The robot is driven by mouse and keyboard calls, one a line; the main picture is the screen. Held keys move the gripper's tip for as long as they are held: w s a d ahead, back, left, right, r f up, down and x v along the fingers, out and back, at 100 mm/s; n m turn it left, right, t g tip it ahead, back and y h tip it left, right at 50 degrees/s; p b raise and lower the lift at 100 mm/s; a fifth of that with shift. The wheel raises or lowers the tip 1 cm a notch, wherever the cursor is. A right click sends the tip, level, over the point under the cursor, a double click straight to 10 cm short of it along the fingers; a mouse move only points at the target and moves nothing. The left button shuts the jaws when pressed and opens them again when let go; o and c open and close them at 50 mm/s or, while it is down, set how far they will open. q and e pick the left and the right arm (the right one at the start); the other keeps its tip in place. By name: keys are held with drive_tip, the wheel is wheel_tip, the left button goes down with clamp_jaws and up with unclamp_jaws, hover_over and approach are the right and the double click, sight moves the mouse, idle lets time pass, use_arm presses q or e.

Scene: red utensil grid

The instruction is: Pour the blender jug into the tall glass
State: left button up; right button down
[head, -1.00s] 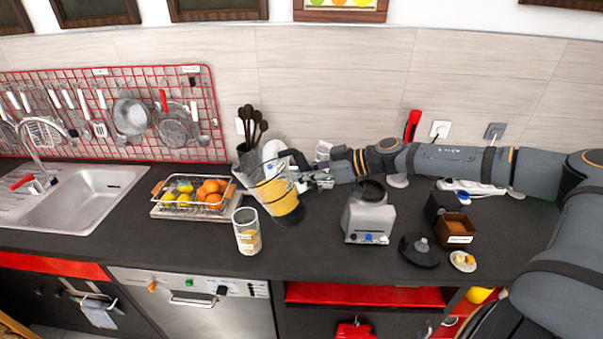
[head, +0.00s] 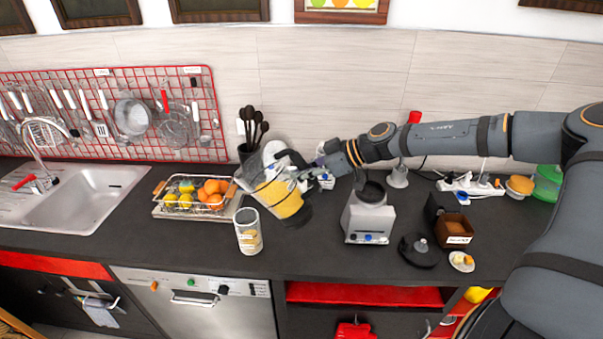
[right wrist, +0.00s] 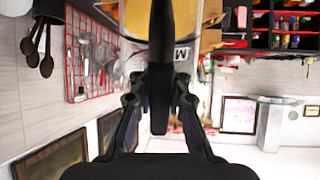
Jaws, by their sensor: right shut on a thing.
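The blender jug (head: 284,203) is clear with a dark base and holds yellow-orange contents. It is tilted, with its mouth toward the upper left. My right gripper (head: 306,174) is shut on the jug's dark handle (right wrist: 159,70), which stands between the fingers in the right wrist view. The jug's yellow contents (right wrist: 135,18) also show there. The tall glass (head: 249,236) stands upright on the counter, left of and nearer than the jug. It has a pale label, and I cannot tell what is inside. No stream between jug and glass is visible. My left gripper is not in view.
A wire fruit basket (head: 163,209) stands left of the glass, and a utensil holder (head: 250,158) is behind it. The blender base (head: 369,218) is to the right, beside a black lid (head: 419,250) and a brown box (head: 455,230). The counter in front of the jug is clear.

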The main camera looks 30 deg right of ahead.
drive_tip(key=shift+d+r, duration=0.1)
drive_tip(key=shift+d, duration=0.1)
drive_tip(key=shift+w+a+r+g+h, duration=0.1)
drive_tip(key=shift+w+a+g+h, duration=0.1)
drive_tip(key=shift+g+h, duration=0.25)
drive_tip(key=shift+a, duration=0.2)
